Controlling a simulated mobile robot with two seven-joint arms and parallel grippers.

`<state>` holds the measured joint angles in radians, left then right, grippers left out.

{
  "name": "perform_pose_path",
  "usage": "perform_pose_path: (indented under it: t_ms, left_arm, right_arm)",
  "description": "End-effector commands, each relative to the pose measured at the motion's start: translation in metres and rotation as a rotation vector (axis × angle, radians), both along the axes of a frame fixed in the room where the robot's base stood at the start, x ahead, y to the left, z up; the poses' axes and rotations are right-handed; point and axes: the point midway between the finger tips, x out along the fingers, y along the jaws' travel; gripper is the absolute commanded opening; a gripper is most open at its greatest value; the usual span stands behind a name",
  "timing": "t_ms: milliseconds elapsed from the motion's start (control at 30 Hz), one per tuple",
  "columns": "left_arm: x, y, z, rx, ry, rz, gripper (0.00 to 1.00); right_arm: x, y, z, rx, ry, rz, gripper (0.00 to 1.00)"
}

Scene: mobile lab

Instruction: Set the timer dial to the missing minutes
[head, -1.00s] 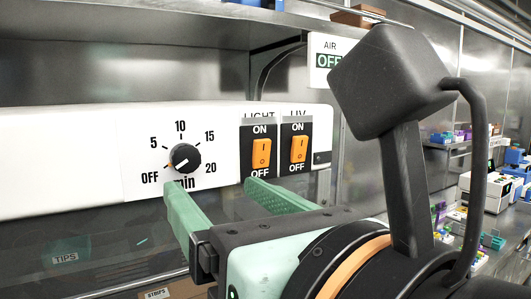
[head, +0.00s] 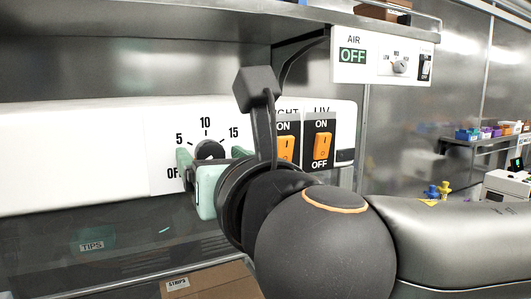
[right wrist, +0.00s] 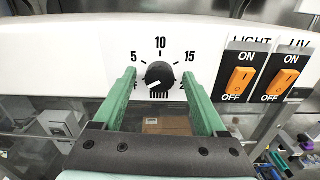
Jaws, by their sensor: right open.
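The black timer dial (head: 209,150) sits on the white panel (head: 70,150), with a scale of OFF, 5, 10, 15 and 20 around it. In the right wrist view the dial (right wrist: 160,76) has a white mark pointing to the lower left, towards OFF, whose label is partly covered. My right gripper (head: 213,158) is open in front of the panel, one green finger on each side of the dial. The fingertips (right wrist: 163,76) appear apart from its rim; I cannot tell how deep they reach. My left gripper is out of view.
Orange LIGHT (head: 286,147) and UV (head: 323,146) rocker switches sit right of the dial. An AIR panel (head: 372,75) reading OFF hangs above right, under the shelf (head: 130,20). A cardboard STRIPS box (head: 215,283) and a TIPS box (head: 92,243) lie below.

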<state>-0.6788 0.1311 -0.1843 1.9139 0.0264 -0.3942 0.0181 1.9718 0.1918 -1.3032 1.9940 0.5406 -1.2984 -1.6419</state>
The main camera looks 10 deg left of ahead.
Motion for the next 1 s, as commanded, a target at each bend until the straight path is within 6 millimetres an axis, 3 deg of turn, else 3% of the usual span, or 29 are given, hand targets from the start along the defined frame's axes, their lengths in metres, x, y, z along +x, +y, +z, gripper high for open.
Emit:
perform_pose_path:
  t_ms: [233, 867, 1000]
  left_arm:
    - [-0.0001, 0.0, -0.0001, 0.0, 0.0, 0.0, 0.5]
    - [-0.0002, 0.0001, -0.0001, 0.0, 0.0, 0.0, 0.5]
    - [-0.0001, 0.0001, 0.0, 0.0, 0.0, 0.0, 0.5]
  right_arm:
    - [0.0004, 0.0004, -0.0002, 0.0, 0.0, 0.0, 0.73]
    - [0.0001, 0.0002, 0.0002, 0.001, 0.001, 0.0, 0.02]
    - [0.0, 0.0001, 0.0002, 0.001, 0.001, 0.0, 0.0]
